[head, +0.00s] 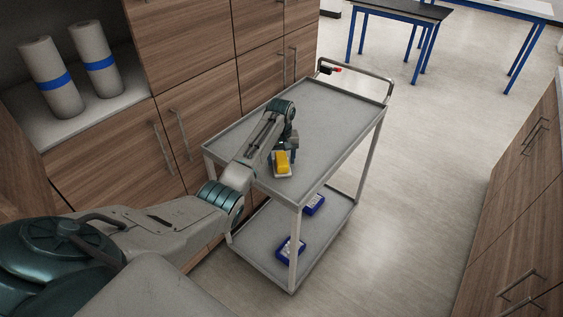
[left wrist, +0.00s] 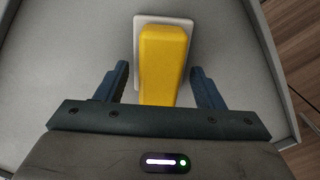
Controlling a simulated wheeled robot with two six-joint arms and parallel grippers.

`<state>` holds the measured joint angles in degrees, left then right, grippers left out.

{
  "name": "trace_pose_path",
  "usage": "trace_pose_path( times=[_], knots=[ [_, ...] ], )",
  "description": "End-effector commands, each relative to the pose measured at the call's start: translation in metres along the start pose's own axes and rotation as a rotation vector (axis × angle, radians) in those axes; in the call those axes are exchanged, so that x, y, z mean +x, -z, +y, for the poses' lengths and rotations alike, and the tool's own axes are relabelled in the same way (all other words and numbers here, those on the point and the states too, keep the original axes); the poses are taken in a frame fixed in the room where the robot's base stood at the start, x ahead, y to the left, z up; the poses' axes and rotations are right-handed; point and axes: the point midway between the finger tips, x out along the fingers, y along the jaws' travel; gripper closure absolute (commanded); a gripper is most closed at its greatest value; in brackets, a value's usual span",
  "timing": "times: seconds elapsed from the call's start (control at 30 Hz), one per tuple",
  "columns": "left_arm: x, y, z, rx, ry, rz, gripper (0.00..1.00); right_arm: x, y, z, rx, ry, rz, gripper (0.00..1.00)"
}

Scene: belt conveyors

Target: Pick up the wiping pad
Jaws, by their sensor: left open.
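The wiping pad is a yellow block (head: 282,160) on a pale flat base, on the top shelf of a grey cart (head: 332,112). In the left wrist view the yellow pad (left wrist: 163,62) lies between the two fingers, its near end running down toward the gripper body. My left gripper (head: 287,148) is over the pad, and in the left wrist view it is open (left wrist: 158,85), with a gap on each side of the pad. Whether the fingertips are at the pad's height is hard to tell. My right gripper is not in view.
Blue items (head: 290,248) lie on the lower shelf. Wooden cabinets (head: 180,50) stand close on the left. The floor to the right is clear.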

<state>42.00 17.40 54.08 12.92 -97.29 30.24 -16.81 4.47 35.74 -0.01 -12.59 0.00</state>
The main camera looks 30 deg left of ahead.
Motion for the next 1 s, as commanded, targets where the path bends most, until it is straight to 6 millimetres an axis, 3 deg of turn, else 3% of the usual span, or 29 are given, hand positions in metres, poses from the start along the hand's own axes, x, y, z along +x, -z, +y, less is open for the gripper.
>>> trace_pose_path(
  times=[0.2, 0.4, 0.5, 0.83, 1.0],
  knots=[
    [0.001, 0.0, 0.0, 0.0, -0.001, 0.001, 0.38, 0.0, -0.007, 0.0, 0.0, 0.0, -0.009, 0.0],
    [0.001, 0.0, 0.0, 0.0, -0.001, 0.001, 0.77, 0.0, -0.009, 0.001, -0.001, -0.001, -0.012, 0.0],
    [0.001, 0.0, 0.0, 0.0, -0.001, 0.001, 0.92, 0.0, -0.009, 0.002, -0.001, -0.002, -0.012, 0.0],
    [-0.003, 0.001, 0.0, 0.0, -0.002, 0.003, 0.92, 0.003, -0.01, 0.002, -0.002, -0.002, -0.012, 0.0],
    [-0.02, 0.002, 0.0, -0.001, -0.003, 0.005, 0.92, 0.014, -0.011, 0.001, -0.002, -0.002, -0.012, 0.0]
  ],
)
